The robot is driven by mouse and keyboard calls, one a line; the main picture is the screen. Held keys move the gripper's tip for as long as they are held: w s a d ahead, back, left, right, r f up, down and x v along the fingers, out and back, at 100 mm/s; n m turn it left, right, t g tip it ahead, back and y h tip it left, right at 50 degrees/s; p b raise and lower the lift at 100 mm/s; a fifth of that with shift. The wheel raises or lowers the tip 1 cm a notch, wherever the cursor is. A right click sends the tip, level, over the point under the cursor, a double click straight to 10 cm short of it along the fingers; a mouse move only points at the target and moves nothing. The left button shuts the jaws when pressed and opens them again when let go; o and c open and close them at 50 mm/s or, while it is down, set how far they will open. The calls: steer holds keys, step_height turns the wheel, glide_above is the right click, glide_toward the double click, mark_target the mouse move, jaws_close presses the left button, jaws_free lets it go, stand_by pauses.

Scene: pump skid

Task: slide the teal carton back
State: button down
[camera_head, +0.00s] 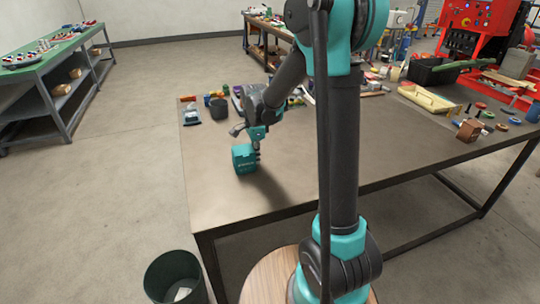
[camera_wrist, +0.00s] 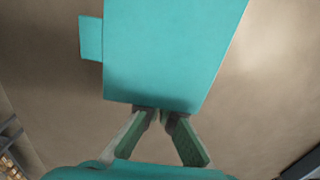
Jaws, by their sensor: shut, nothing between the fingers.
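The teal carton (camera_head: 243,160) stands on the brown tabletop near the table's left end in the head view. It has dark print on its front face. In the wrist view the carton (camera_wrist: 170,55) fills the upper middle, with a small teal tab on its left side. My gripper (camera_head: 258,155) is at the carton's right side in the head view. In the wrist view its fingertips (camera_wrist: 160,113) are together at the carton's near edge, with nothing between them. They look to be touching or very close to the carton; I cannot tell which.
The brown table (camera_head: 215,205) has clear room around the carton. A dark cup (camera_head: 219,108) and several small items stand behind it. A dark bin (camera_head: 175,278) stands on the floor below.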

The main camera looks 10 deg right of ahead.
mark_target(240, 160)
steer(key=a, duration=0.4)
steer(key=s+a, duration=0.1)
steer(key=a, duration=0.1)
